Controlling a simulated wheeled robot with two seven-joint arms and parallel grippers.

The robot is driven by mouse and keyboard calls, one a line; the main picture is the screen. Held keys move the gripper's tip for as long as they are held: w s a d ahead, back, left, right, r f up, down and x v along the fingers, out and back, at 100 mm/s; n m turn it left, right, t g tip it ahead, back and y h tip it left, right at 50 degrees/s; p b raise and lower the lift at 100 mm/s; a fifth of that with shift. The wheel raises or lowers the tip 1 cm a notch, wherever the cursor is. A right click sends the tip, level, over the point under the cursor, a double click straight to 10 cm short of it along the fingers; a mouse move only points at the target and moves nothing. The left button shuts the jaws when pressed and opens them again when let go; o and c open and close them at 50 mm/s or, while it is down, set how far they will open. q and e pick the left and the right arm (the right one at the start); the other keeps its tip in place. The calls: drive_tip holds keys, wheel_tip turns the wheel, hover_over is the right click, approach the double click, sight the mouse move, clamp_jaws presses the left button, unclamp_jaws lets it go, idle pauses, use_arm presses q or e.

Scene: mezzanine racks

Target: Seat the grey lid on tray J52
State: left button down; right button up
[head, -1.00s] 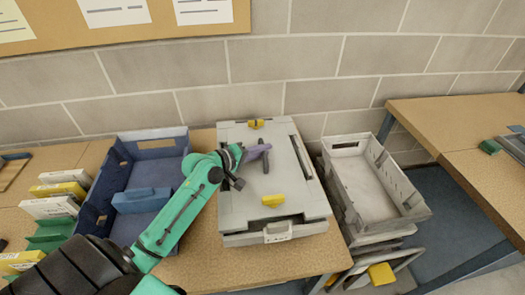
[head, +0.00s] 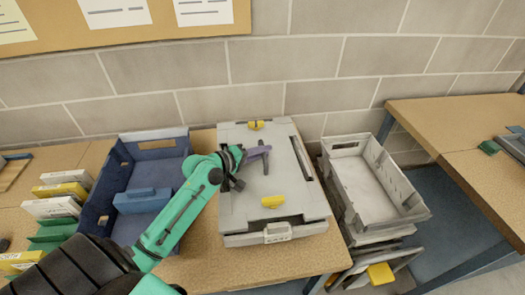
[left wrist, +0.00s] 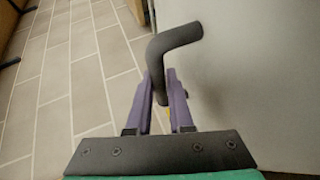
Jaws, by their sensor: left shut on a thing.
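The grey lid (head: 245,178) lies over the grey tray (head: 277,232) on the bench in the middle of the head view. It carries two yellow clips, one far (head: 256,125) and one near (head: 272,201), and a dark slot along its right side. My left gripper (head: 262,152) has purple fingers and is shut on the lid's dark bent handle (left wrist: 168,48). The handle stands out between the fingers in the left wrist view, beside the lid's pale face (left wrist: 255,60). I cannot tell whether the lid is flush with the tray all round. No J52 marking is readable. My right gripper is not in view.
A blue crate (head: 101,190) with a blue block (head: 142,200) stands to the left. A stack of open grey trays (head: 415,212) stands to the right. Small boxes (head: 52,207) sit at far left. A block wall (head: 310,65) rises behind the bench.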

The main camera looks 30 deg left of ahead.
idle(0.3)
use_arm(q)
drive_tip(key=shift+r+p, duration=0.1)
drive_tip(key=shift+p, duration=0.25)
drive_tip(key=shift+f+b, duration=0.45)
drive_tip(key=shift+f, duration=0.2)
drive_tip(key=c, duration=1.1)
unclamp_jaws()
drive_tip(key=shift+s, duration=0.1)
